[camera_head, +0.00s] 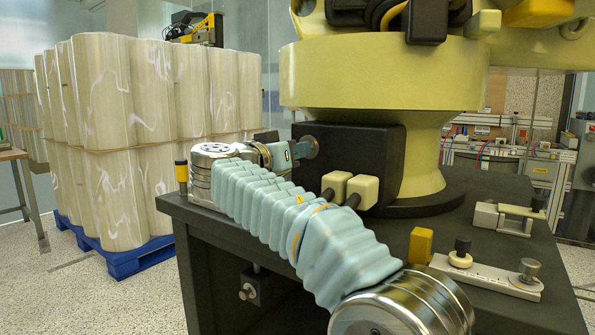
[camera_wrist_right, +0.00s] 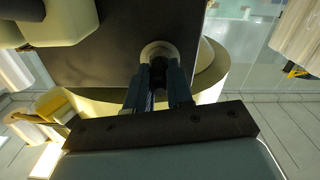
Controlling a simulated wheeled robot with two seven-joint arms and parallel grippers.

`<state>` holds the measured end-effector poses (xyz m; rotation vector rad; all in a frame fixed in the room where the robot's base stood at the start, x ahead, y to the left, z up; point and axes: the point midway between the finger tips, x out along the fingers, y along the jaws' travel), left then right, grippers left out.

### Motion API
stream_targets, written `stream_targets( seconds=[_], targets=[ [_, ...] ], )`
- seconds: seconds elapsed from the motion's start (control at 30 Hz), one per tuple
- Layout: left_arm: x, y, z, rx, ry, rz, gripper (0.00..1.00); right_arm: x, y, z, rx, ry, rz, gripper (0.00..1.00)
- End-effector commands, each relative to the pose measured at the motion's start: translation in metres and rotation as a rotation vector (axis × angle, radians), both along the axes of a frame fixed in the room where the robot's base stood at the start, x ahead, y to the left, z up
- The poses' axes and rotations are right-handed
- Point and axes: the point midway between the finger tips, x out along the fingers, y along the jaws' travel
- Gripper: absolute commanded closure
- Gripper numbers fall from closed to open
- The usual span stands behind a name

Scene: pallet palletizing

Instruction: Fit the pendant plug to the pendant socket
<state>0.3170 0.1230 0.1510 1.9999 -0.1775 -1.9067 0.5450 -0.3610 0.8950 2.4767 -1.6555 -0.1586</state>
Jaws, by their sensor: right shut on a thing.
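My right gripper (camera_head: 303,150) is at the dark box on the yellow robot's base, its arm reaching in from the lower right in a pale blue sleeve. In the right wrist view its two blue-grey fingers (camera_wrist_right: 157,88) are shut on a dark plug (camera_wrist_right: 158,72). The plug's far end lines up with a pale round socket ring (camera_wrist_right: 158,47) on the dark box face. The ring also shows at the fingertips in the head view (camera_head: 313,146). I cannot tell how deep the plug sits in it. My left gripper is not in view.
Two cream connectors (camera_head: 349,188) stick out of the dark box (camera_head: 385,150) close beside my forearm. The dark bench (camera_head: 480,205) carries the yellow robot base (camera_head: 385,75) and small fixtures at right (camera_head: 490,277). Wrapped rolls (camera_head: 110,110) stand on a blue pallet (camera_head: 130,258) at left.

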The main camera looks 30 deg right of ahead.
Motion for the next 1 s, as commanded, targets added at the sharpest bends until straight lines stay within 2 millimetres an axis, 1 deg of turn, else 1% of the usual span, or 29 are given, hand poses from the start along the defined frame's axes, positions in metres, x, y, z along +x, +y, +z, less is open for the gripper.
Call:
stream_targets(
  seconds=[0.03, 0.2, 0.27, 0.33, 0.37, 0.5, 0.53, 0.83, 0.93, 1.0],
  targets=[
    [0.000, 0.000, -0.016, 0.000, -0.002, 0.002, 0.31, 0.000, 0.000, -0.008, 0.016, -0.041, 0.000, 1.00],
    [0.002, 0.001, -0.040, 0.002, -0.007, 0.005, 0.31, 0.000, 0.000, -0.008, 0.081, -0.199, -0.001, 1.00],
    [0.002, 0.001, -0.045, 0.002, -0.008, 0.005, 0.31, 0.000, 0.000, -0.006, 0.115, -0.278, 0.000, 1.00],
    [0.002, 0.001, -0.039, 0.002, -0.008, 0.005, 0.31, 0.000, 0.000, 0.000, 0.146, -0.351, 0.000, 1.00],
    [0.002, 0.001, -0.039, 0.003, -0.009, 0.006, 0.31, 0.000, 0.000, 0.001, 0.144, -0.344, 0.000, 0.74],
    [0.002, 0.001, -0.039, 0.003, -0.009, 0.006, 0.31, 0.000, 0.000, 0.000, 0.142, -0.340, 0.000, 0.53],
    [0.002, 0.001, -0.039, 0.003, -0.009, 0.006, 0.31, 0.000, 0.000, 0.000, 0.142, -0.340, 0.001, 0.49],
    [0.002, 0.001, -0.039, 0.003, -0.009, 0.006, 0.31, 0.000, 0.002, 0.000, 0.141, -0.337, 0.001, 0.49],
    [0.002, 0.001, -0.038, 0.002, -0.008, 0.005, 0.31, -0.003, 0.010, 0.000, 0.141, -0.338, 0.002, 0.49],
    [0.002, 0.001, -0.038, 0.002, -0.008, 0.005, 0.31, -0.008, 0.021, 0.001, 0.140, -0.337, 0.005, 0.49]
  ],
)
